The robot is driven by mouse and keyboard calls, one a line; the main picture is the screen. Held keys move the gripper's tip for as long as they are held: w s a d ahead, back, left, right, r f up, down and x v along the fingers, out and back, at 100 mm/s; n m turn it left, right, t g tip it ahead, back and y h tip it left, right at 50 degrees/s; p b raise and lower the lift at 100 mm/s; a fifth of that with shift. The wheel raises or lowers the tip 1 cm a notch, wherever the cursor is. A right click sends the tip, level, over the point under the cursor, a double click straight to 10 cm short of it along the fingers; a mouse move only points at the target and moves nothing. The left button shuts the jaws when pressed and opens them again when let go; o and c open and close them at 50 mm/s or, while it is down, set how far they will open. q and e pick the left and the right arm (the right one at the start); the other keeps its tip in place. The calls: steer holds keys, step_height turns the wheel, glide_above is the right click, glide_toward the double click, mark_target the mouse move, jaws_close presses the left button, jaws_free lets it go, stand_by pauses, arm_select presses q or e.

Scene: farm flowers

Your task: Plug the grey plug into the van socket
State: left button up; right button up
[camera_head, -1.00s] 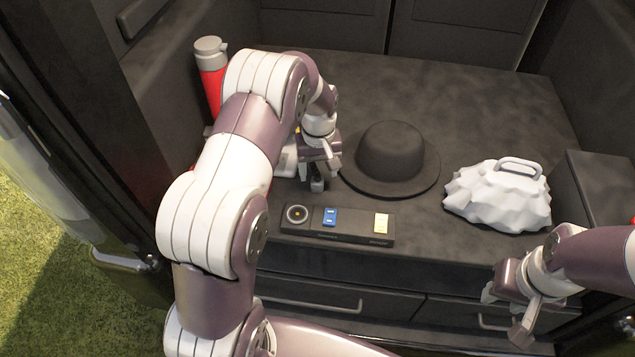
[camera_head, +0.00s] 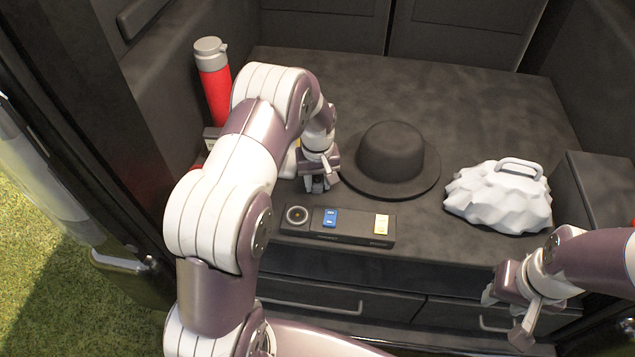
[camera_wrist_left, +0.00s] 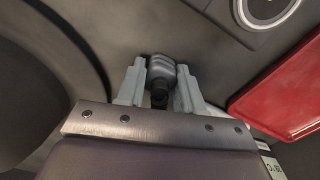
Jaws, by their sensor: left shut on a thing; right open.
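The grey plug (camera_wrist_left: 162,72) sits between the fingers of my left gripper (camera_wrist_left: 160,88) in the left wrist view. The gripper is shut on it. In the head view my left gripper (camera_head: 319,184) hangs over the counter, behind the black panel and left of the hat; the plug is hard to make out there. The van socket (camera_head: 297,215) is a round ringed opening at the left end of the black panel (camera_head: 355,236). It also shows at the top right of the left wrist view (camera_wrist_left: 268,8), apart from the plug. My right gripper (camera_head: 509,312) is open and empty at the lower right.
A blue switch (camera_head: 329,217) and a pale yellow one (camera_head: 381,224) are on the panel. A black hat (camera_head: 390,150) stands close right of my left gripper. A white lumpy object with a handle (camera_head: 500,200) and a red bottle (camera_head: 215,95) are also on the counter.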

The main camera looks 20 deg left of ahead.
mark_target(318, 177)
arm_select(q)
step_height(318, 177, up, 4)
steer(key=shift+w+r, duration=0.1)
steer(key=s+d+r+p, duration=0.1)
steer(key=s+d+r, duration=0.4)
steer(key=s, duration=0.5)
steer(key=shift+s+d+r, duration=0.2)
steer(key=shift+d+r, duration=0.05)
steer(key=shift+r, duration=0.7)
